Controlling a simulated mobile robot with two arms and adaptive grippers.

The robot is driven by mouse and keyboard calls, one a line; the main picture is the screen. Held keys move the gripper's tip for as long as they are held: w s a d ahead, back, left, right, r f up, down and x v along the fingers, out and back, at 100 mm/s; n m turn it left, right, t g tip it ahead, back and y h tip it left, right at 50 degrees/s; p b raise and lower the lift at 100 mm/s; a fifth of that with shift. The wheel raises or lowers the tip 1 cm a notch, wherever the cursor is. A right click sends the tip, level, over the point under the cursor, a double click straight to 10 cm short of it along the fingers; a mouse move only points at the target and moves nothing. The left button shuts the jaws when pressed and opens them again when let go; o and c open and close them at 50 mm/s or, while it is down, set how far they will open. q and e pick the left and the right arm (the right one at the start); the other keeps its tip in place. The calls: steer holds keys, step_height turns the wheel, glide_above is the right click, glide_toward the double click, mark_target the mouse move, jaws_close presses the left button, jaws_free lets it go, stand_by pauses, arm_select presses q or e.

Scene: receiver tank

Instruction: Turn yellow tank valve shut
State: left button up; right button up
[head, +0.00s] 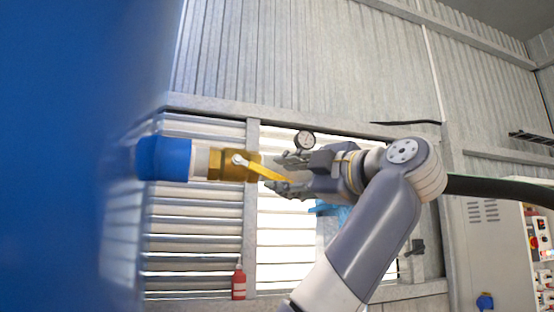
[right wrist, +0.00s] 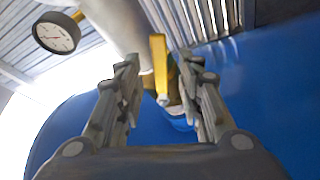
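The yellow valve handle (head: 264,171) sticks out from the brass valve body (head: 228,165), slanting down to the right in the head view. The valve sits on a pipe stub with a blue fitting (head: 165,158) at the blue tank (head: 70,120). My right gripper (head: 281,174) is at the handle's free end, fingers apart. In the right wrist view the yellow handle (right wrist: 159,62) lies between the open fingers (right wrist: 157,80), nearer the right finger; whether it touches is unclear. My left gripper is not in view.
A round pressure gauge (head: 305,140) is just above my right gripper and also shows in the right wrist view (right wrist: 57,32). A red extinguisher (head: 239,284) stands by the slatted window. A control cabinet (head: 490,245) is at the right. The tank fills the left side.

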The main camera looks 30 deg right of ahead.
steer(key=shift+w+r+p, duration=0.1)
steer(key=shift+w+p, duration=0.2)
steer(key=shift+w, duration=0.5)
steer(key=shift+a, duration=0.1)
jaws_close()
